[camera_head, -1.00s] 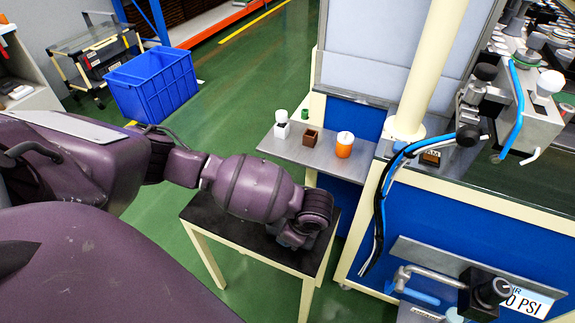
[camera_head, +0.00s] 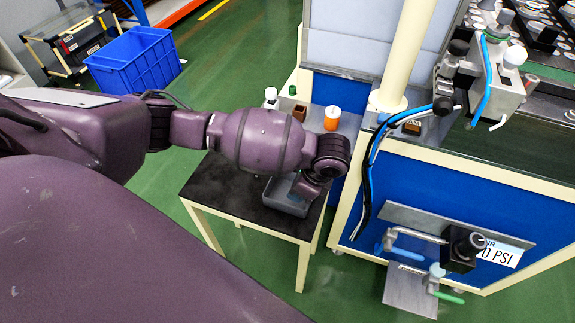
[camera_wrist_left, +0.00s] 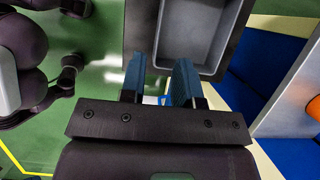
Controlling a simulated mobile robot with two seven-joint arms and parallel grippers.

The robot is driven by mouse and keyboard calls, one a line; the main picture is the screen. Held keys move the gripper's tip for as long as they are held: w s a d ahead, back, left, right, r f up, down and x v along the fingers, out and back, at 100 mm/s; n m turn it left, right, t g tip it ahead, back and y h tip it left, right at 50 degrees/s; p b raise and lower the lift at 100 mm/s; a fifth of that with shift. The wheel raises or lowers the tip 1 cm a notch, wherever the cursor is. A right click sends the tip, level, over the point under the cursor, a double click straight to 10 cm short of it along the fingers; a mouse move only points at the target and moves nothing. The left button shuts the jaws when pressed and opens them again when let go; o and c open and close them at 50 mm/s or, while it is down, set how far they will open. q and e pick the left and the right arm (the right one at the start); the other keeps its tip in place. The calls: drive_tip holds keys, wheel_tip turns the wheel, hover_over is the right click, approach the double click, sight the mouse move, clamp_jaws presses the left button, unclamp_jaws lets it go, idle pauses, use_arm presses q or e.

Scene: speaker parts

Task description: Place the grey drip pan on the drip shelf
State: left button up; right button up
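The grey drip pan (camera_head: 285,196) is a shallow rectangular tray at the front right of a small black-topped table (camera_head: 235,190). My left gripper (camera_head: 310,187) is over the pan's right side; its fingertips are hidden in the head view. In the left wrist view, the left gripper's two blue fingers (camera_wrist_left: 160,78) are apart, at the near edge of the pan (camera_wrist_left: 190,65); one overlaps its corner. I cannot tell whether they touch it. A grey plate (camera_head: 408,292) juts out low below the valve on the blue bench; I cannot tell if it is the drip shelf. My right gripper is not in view.
A side shelf (camera_head: 350,122) holds a white-topped cup, a brown box (camera_head: 299,112) and an orange container (camera_head: 332,118). The blue bench (camera_head: 455,195) with hoses and a valve (camera_head: 465,245) stands to the right. A blue crate (camera_head: 135,62) stands on the green floor.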

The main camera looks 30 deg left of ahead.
use_arm(q)
drive_tip(key=shift+v, duration=0.9)
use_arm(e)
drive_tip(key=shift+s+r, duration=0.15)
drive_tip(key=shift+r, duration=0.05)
